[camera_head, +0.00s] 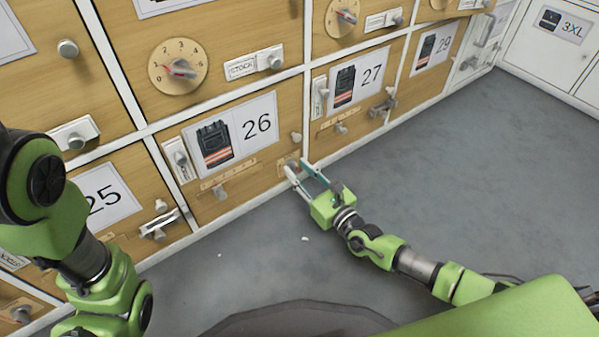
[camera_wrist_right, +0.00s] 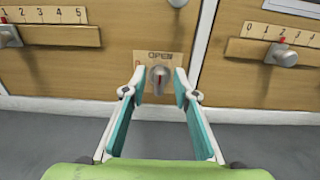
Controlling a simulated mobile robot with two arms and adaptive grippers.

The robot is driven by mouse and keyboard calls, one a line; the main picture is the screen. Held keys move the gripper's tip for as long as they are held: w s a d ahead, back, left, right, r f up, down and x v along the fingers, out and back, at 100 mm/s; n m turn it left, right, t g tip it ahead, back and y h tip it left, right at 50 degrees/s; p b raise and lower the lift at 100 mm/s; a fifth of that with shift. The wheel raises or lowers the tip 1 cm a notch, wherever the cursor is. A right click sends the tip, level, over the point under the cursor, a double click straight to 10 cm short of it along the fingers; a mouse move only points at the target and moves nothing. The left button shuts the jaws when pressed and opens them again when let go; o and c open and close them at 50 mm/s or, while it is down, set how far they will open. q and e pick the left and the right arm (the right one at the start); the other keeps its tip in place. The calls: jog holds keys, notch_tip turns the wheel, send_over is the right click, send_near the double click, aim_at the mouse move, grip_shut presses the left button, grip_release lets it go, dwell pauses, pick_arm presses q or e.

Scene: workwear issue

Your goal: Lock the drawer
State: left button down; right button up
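The drawer front marked 26 (camera_head: 245,172) is wooden and sits flush in the cabinet. At its lower right corner is a small grey turn knob (camera_wrist_right: 158,78) with a red mark, on a plate labelled OPEN (camera_wrist_right: 160,56). The mark looks about upright, towards the label. My right gripper (camera_head: 305,170) is open, pointing at this corner. In the right wrist view its two fingertips (camera_wrist_right: 157,84) stand left and right of the knob, with gaps; I cannot tell whether they reach around it. My left arm shows at the left, but its gripper is out of view.
Drawer 26 also has a slider with a scale (camera_head: 219,190), a latch (camera_head: 179,160) and a round knob (camera_head: 296,137). Neighbouring drawers 25 (camera_head: 105,196) and 27 (camera_head: 350,85) carry similar fittings. The grey floor (camera_head: 450,170) at right is clear.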

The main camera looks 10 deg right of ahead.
grip_shut()
jog(key=shift+n, duration=0.3)
jog(key=n, duration=0.2)
jog(key=n+p, duration=0.1)
jog(key=shift+s+a+n, duration=0.1)
jog(key=shift+a+n, duration=0.15)
jog(key=shift+n, duration=0.05)
jog(key=n+p, duration=0.1)
jog(key=n, duration=0.2)
jog(key=shift+a+n, duration=0.1)
jog(key=shift+n, duration=0.2)
jog(key=n+p, duration=0.1)
jog(key=n, duration=0.5)
jog(key=f+n+p, duration=0.1)
jog(key=n, duration=0.3)
jog(key=shift+s+a+p, duration=0.15)
jog(key=shift+a+p, duration=0.05)
jog(key=shift+p, duration=0.1)
